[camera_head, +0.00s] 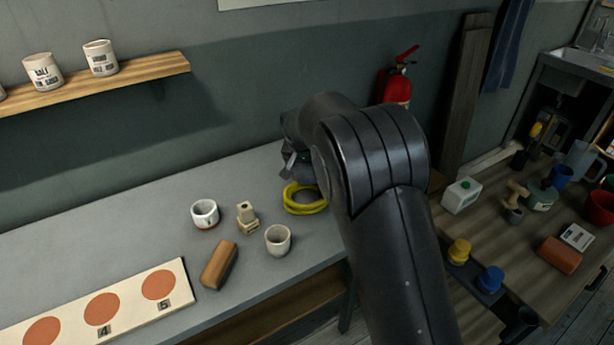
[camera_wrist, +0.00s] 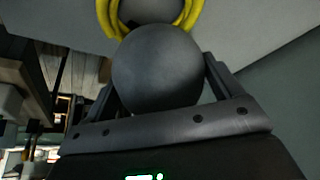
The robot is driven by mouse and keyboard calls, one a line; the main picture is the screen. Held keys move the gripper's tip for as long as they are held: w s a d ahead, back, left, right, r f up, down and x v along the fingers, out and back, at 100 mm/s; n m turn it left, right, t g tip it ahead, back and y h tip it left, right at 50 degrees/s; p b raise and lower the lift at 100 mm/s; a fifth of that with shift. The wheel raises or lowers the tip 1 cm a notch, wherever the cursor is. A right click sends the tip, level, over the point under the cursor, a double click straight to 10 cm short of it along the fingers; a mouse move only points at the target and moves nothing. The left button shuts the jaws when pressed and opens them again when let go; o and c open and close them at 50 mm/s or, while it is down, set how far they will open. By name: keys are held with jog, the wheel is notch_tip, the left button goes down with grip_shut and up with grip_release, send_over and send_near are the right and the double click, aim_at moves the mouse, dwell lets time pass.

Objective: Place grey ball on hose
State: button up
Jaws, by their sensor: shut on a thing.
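The grey ball (camera_wrist: 157,70) fills the middle of the wrist view, between the fingers of my gripper (camera_wrist: 160,85), which is shut on it. The yellow hose (camera_wrist: 189,17) lies just beyond the ball in that view, and the ball covers part of it. In the head view the coiled yellow hose (camera_head: 300,208) lies on the grey table, its right side hidden behind my arm. My gripper (camera_head: 296,168) is mostly hidden by my arm there, close above the hose. The ball cannot be made out clearly in the head view. Whether it touches the hose is unclear.
On the grey table (camera_head: 150,220), a white cup (camera_head: 204,213), a small beige block piece (camera_head: 247,217), another cup (camera_head: 278,239) and a brown block (camera_head: 219,264) stand left of the hose. A board with orange circles (camera_head: 130,298) lies at the front left.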

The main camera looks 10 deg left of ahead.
jog(key=shift+f, duration=1.8)
jog(key=shift+f, duration=0.15)
jog(key=o, duration=1.5)
jog(key=shift+f, duration=0.1)
jog(key=shift+o, duration=0.2)
jog(key=v, duration=1.2)
